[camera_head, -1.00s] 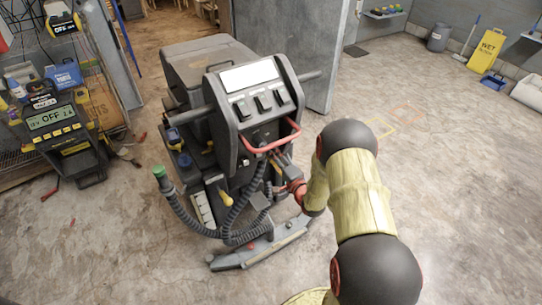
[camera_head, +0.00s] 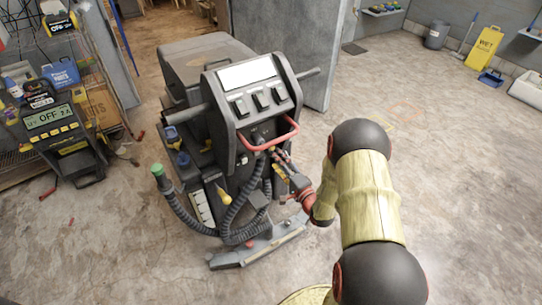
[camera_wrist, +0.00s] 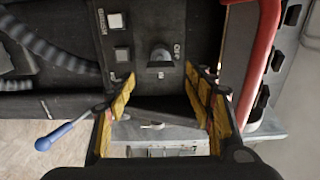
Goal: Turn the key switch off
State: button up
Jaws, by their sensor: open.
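The key switch (camera_wrist: 160,57) is a dark, rounded knob on the black panel in the wrist view, with small white lettering beside it. Its turned position is hard to read. In the head view it is a small dark part low on the front of the grey floor machine (camera_head: 205,62), below the red handle (camera_head: 270,143). My gripper (camera_wrist: 160,84) is open and empty, its yellow-and-black fingers spread to either side of the knob's line, apart from it. In the head view my gripper (camera_head: 278,162) is just below the red handle, close to the panel.
The red handle passes close on the right in the wrist view (camera_wrist: 262,60). A ribbed hose (camera_head: 190,218) hangs on the machine's front. A battery charger (camera_head: 58,130) stands at left.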

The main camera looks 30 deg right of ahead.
jog(key=s, duration=0.6)
jog(key=shift+s, duration=0.3)
